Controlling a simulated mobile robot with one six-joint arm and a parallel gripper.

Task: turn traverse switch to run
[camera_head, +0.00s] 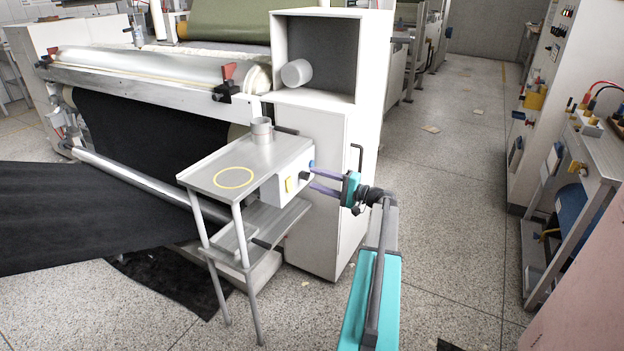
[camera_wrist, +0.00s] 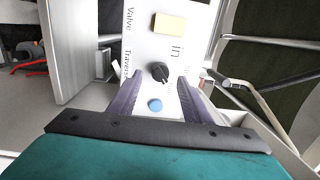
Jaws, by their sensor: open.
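The control box (camera_head: 275,191) has a white panel on the side of the small grey table. In the wrist view the white panel (camera_wrist: 185,50) carries a black rotary switch (camera_wrist: 159,71) beside the partly hidden printed word "Traverse". The switch also shows as a small dark knob in the head view (camera_head: 304,175). Its set position is too small to read surely. My gripper (camera_wrist: 160,78) is open, its two purple fingers on either side of the switch, with no clear contact. In the head view my gripper (camera_head: 313,180) reaches the panel from the right.
A blue button (camera_wrist: 155,105) and a yellow block (camera_wrist: 169,23) flank the switch. A grey cup (camera_head: 262,131) and a yellow ring mark (camera_head: 233,178) are on the tabletop. A white cabinet (camera_head: 318,190) stands close behind. The aisle floor (camera_head: 450,190) at right is mostly clear.

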